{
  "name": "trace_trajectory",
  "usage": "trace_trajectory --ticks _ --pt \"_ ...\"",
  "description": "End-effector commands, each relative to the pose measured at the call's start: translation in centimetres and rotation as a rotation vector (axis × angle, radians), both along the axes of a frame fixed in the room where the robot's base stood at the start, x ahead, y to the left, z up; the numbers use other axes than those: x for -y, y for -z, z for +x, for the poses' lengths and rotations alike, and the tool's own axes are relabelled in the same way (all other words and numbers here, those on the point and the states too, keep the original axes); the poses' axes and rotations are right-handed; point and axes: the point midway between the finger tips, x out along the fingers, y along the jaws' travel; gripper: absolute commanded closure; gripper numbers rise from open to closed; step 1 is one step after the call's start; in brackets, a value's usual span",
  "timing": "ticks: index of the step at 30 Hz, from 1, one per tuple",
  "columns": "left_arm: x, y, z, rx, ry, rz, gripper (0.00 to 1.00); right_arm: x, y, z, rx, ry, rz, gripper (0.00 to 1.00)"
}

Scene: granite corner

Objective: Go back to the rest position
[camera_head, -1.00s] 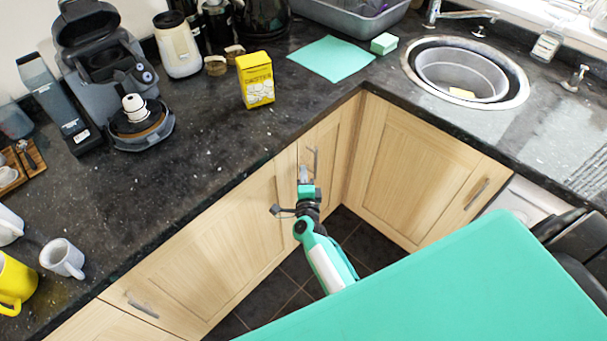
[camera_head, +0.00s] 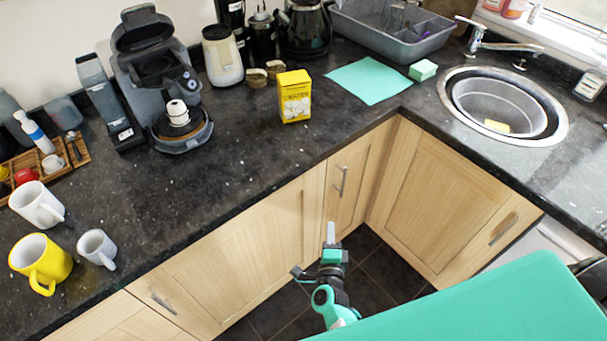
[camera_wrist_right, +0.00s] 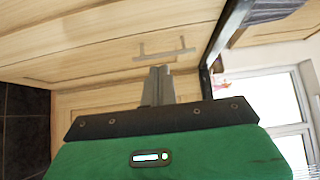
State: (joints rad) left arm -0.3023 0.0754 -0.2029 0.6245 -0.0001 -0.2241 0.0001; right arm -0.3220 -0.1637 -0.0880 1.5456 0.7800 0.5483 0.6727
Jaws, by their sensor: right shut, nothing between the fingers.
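My right gripper (camera_head: 331,236) is in the lower middle of the head view, over the floor in front of the wooden cabinet doors and below the counter edge. Its fingers are together and it holds nothing. In the right wrist view the two grey fingers (camera_wrist_right: 158,84) lie side by side, pointing at a cabinet door with a metal handle (camera_wrist_right: 166,50). How far the fingertips are from the door is hard to tell. My left gripper does not show in either view.
The dark counter (camera_head: 240,150) runs along the back and right. On it stand a coffee machine (camera_head: 158,75), a yellow box (camera_head: 294,96), a yellow mug (camera_head: 40,262), white mugs and a dish tub (camera_head: 400,35). A sink (camera_head: 503,105) is at right. Dark floor (camera_head: 375,285) shows below.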

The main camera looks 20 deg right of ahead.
Motion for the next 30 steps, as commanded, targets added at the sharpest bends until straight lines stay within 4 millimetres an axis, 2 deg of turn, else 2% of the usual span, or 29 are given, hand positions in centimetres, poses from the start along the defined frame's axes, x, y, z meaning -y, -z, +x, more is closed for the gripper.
trace_trajectory --ticks 5,8,11,14,15,17,18,20,21,23,24,27,30 --pt "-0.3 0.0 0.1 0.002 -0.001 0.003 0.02 0.0 0.1 0.0 -0.002 -0.001 -0.002 1.0" --pt "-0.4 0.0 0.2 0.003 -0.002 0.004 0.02 -0.5 1.4 -0.2 -0.04 -0.032 -0.036 1.0" --pt "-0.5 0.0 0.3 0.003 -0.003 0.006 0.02 -1.9 5.3 -1.0 -0.149 -0.122 -0.14 1.0" --pt "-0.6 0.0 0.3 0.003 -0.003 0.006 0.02 -3.6 11.4 -3.1 -0.318 -0.273 -0.305 1.0" --pt "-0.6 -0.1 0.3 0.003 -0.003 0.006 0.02 -4.2 14.2 -4.4 -0.392 -0.343 -0.378 1.0" --pt "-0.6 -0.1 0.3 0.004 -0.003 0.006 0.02 -4.8 18.2 -6.7 -0.501 -0.45 -0.487 1.0" --pt "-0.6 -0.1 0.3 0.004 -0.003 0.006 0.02 -5.0 20.8 -8.5 -0.57 -0.52 -0.555 1.0" --pt "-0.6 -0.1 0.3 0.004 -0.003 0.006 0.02 -5.0 24.4 -11.4 -0.67 -0.629 -0.655 1.0" --pt "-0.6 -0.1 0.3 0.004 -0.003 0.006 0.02 -4.8 26.6 -13.4 -0.734 -0.701 -0.719 1.0" --pt "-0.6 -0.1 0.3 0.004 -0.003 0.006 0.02 -4.3 29.8 -16.8 -0.828 -0.811 -0.81 1.0" --pt "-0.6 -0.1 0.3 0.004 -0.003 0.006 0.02 -3.7 31.8 -19.2 -0.888 -0.885 -0.868 1.0" --pt "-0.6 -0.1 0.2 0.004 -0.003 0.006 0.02 -1.8 35.8 -25.3 -1.031 -1.073 -1.005 1.0" --pt "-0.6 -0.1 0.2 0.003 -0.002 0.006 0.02 0.5 38.7 -31.0 -1.15 -1.246 -1.116 1.0"
